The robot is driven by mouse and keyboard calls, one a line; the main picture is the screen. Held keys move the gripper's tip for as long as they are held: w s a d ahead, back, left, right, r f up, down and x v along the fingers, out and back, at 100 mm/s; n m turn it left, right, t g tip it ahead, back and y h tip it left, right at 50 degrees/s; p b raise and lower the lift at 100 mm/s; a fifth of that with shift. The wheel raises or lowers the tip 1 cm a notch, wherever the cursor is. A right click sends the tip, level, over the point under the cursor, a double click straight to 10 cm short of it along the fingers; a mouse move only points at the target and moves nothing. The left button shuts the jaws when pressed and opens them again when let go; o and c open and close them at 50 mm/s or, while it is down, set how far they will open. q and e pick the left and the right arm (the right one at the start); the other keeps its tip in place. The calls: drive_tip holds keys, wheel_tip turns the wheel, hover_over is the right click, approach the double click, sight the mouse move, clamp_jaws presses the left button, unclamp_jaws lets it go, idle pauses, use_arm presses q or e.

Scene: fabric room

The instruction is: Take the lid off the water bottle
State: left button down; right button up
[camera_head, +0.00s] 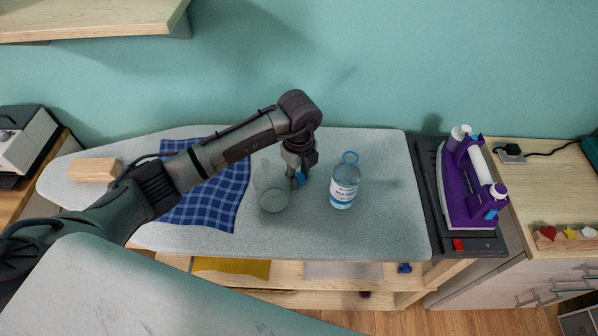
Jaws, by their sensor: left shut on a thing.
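The clear water bottle (344,184) with a white and blue label stands upright on the ironing board (385,225). Its top shows a round, open-looking neck ring with no cap on it. My left gripper (299,178) points down to the left of the bottle, apart from it. It is shut on a small blue piece that looks like the lid (300,179), partly hidden by the fingers. My right gripper is not in view.
A blue checked cloth (205,205) and a wooden block (95,170) lie on the board's left part. A purple and white iron (468,190) rests on a dark stand at the right. The board right of the bottle is clear.

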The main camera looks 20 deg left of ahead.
use_arm(q)
drive_tip(key=shift+f, duration=0.2)
drive_tip(key=c, duration=1.1)
unclamp_jaws()
drive_tip(key=shift+r, duration=0.1)
